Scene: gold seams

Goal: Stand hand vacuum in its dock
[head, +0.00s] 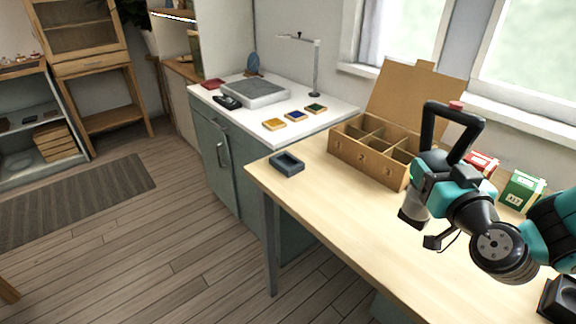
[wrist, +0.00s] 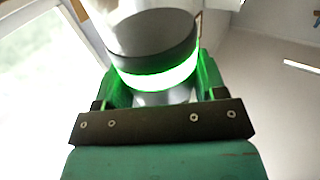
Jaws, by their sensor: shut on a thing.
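The hand vacuum has a black loop handle (head: 452,122) with a red button on top and a pale lower body (head: 413,210). My gripper (head: 428,182) is shut around its middle and holds it over the wooden table, slightly tilted with the handle up. In the wrist view the vacuum's grey body with a dark band (wrist: 152,42) sits between the fingers of my gripper (wrist: 158,88), with green light on them. A dark blue-grey open-topped holder (head: 287,164), which looks like the dock, stands empty at the table's left corner, apart from the vacuum.
A cardboard box with compartments (head: 366,160) and a raised lid stands behind, between holder and vacuum. Red (head: 483,163) and green (head: 520,190) boxes stand at the back right. A black object (head: 560,300) shows at lower right. The front tabletop (head: 345,205) is clear.

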